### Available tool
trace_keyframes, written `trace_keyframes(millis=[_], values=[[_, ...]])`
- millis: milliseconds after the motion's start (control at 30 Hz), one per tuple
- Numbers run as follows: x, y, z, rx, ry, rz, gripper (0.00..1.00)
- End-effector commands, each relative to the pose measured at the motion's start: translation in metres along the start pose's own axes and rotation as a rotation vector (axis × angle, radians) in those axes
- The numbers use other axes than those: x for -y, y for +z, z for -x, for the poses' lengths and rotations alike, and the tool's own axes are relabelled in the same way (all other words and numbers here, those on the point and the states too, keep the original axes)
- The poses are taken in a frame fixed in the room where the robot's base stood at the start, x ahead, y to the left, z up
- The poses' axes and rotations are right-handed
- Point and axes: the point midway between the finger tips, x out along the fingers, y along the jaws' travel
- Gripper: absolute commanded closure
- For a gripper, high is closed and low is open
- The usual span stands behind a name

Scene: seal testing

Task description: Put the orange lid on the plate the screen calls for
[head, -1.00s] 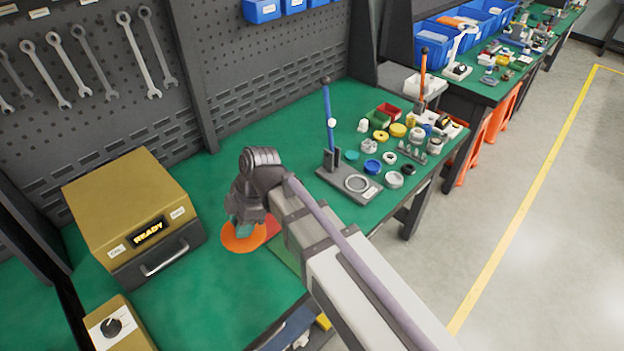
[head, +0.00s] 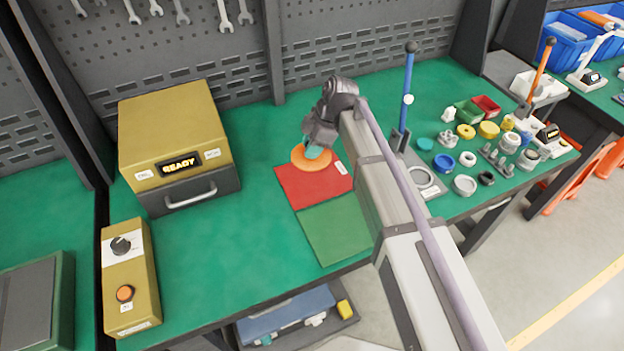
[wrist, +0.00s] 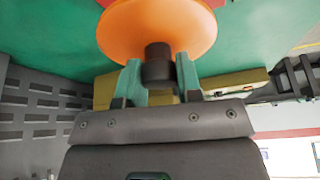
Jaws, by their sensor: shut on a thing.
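The orange lid (wrist: 125,32) is a round disc with a dark knob (wrist: 158,70). My gripper (wrist: 158,82) is shut on that knob between two teal fingers in the wrist view. In the head view the lid (head: 300,158) is at the far edge of the red plate (head: 312,188), partly hidden by my gripper (head: 318,150); I cannot tell its height above the plate. The green plate (head: 340,230) lies in front of the red one. The screen (head: 179,165) on the yellow box reads READY.
The yellow tester box (head: 165,120) with a drawer handle stands left. A yellow control box (head: 128,275) with a knob and orange button stands in front of it. A blue-handled press (head: 405,105) and several small rings and parts stand right. Green bench between box and plates is clear.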

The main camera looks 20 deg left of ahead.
Motion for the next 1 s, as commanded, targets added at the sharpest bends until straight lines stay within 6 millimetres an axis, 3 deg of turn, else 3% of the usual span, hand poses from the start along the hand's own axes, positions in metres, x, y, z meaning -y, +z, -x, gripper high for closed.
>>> trace_keyframes(millis=[33, 133, 367, 533, 933, 967, 1000], values=[[0.0, 0.009, -0.021, 0.0, 0.0, 0.0, 1.0], [0.0, 0.019, -0.045, 0.0, 0.0, 0.0, 1.0], [0.0, 0.022, -0.052, 0.0, 0.0, 0.0, 1.0], [0.0, 0.035, -0.084, 0.0, 0.0, 0.0, 1.0], [0.0, 0.036, -0.086, 0.0, 0.0, 0.0, 1.0], [0.0, 0.036, -0.086, 0.0, 0.0, 0.0, 0.65], [0.0, 0.035, -0.085, 0.0, 0.0, 0.0, 0.61]])
